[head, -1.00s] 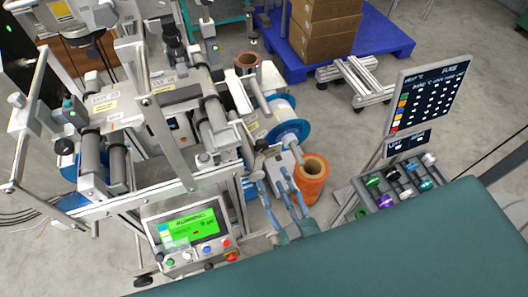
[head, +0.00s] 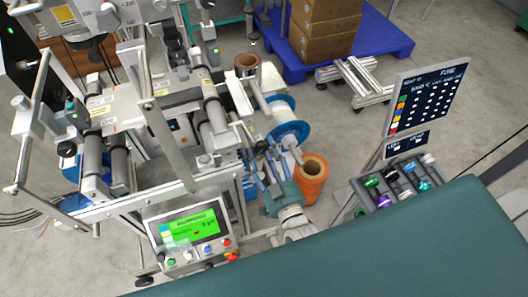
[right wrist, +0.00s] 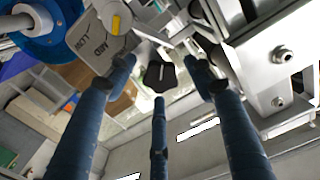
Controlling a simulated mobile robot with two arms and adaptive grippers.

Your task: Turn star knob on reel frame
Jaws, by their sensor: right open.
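The dark lobed star knob (right wrist: 160,74) shows in the right wrist view on the reel frame, between the spread fingertips of my right gripper (right wrist: 159,84). The fingers are blue and open around it, and I see no clear contact. In the head view my right gripper (head: 262,163) reaches in at the right side of the reel frame (head: 213,115), below the blue reel (head: 288,122). There the knob is hidden or too small to make out. My left gripper is not in view.
An orange roll (head: 312,180) stands close to the right of my right gripper. A control panel with a green screen (head: 191,228) is at the lower left. A sign board (head: 428,97) and a tray of coloured parts (head: 371,205) stand to the right. Boxes sit on a blue pallet (head: 387,37).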

